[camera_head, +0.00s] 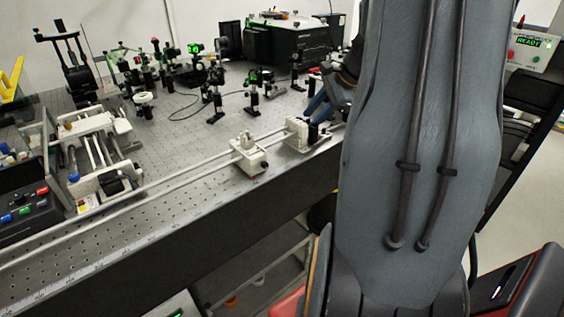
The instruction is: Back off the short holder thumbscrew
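Two small whitish holders sit on the rail along the bench's front edge. The nearer holder (249,158) has a block-like top and a small dark round part on its front side. The farther holder (299,132) stands to its right, with dark parts beside it. I cannot tell which one is the short holder, and no thumbscrew can be made out clearly. My gripper (318,106) seems to show only in part, as a blue-grey piece just above and right of the farther holder. My large grey arm hides the rest. Its opening and any contact cannot be told.
The perforated optical bench (180,150) carries several black optic posts (214,95) behind the rail (190,172). A white-and-metal stage (97,150) and a button box (28,213) stand at left. A black instrument (290,45) is at the back. A panel at upper right (527,50) reads READY.

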